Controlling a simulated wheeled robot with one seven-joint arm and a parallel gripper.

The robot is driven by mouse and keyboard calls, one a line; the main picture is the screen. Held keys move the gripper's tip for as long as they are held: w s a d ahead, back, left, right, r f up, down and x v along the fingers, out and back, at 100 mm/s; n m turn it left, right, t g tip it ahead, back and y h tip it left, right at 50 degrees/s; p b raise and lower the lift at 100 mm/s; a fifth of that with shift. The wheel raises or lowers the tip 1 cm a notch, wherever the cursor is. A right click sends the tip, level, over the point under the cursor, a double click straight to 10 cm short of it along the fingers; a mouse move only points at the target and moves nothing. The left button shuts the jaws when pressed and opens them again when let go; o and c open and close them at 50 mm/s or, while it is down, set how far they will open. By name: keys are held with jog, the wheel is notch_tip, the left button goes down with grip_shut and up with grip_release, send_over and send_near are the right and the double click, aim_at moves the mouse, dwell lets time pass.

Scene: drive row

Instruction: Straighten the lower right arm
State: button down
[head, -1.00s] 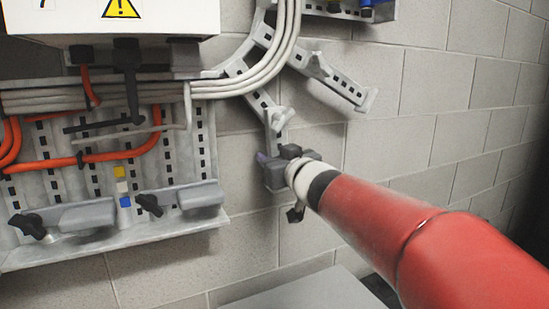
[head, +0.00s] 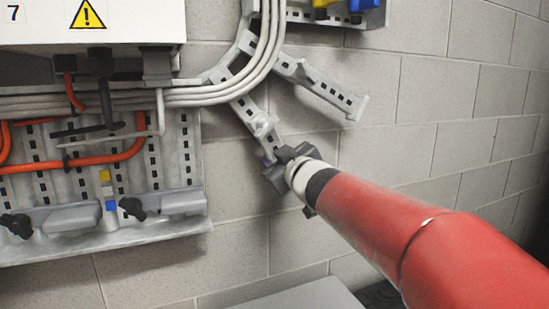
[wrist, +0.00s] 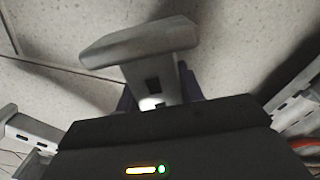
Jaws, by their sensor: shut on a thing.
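The lower right arm (head: 247,112) is a grey slotted metal bracket slanting down and right from the cable bend, with a joint near its middle. Its outer section runs down into my gripper (head: 283,168), nearly in line with the inner section; a slight bend may remain. My gripper is shut on this outer section near its end. In the wrist view, the outer section (wrist: 158,72) with its flanged end plate (wrist: 138,42) stands between my dark fingers (wrist: 160,98). The fingers hide part of it.
Another slotted arm (head: 325,92) reaches right just above, close to my gripper. Grey cables (head: 215,95) curve beside the joint. A panel with orange cables (head: 105,160) and clamps is at left. Bare block wall (head: 440,140) lies right. A grey surface (head: 305,295) is below.

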jog(key=shift+w+d+r+n, duration=0.2)
jog(key=shift+d+r+n, duration=0.3)
jog(key=shift+n, duration=0.4)
jog(key=shift+d, duration=0.1)
jog(key=c, duration=0.9)
grip_release()
jog(key=shift+s, duration=0.1)
jog(key=p+v, duration=0.1)
jog(key=v, duration=0.6)
jog(key=shift+s+d, duration=0.2)
jog(key=shift+s, duration=0.1)
jog(key=shift+f, duration=0.1)
